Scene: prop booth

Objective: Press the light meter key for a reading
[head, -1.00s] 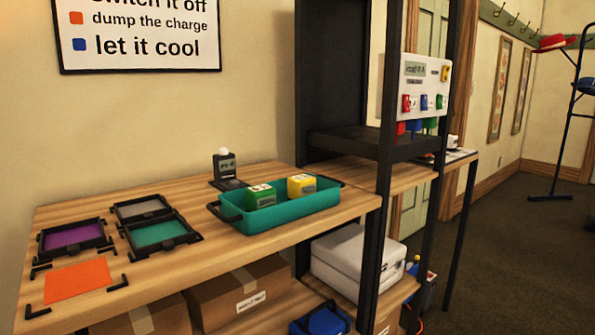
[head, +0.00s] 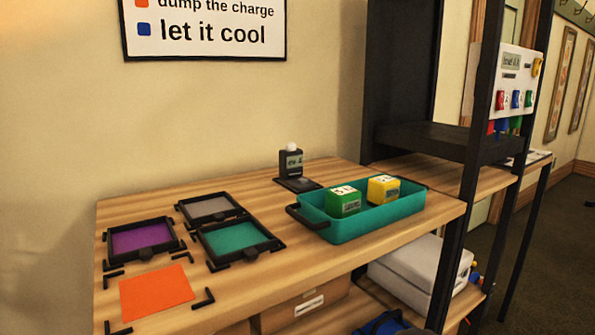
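The light meter (head: 291,164) stands upright on the wooden shelf top, near the wall and behind the teal tray. It is a small dark device with a white dome on top and a small pale display whose text is too small to read. A dark base plate (head: 299,184) with a greyish patch lies at its foot. I cannot make out for certain which part is the key. My gripper is not in the head view.
A teal tray (head: 372,224) holds a green block (head: 343,202) and a yellow block (head: 383,189), right of and in front of the meter. Framed purple (head: 141,237), grey (head: 208,207) and teal (head: 236,238) panels and an orange sheet (head: 157,291) lie left. A dark post (head: 470,190) stands right.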

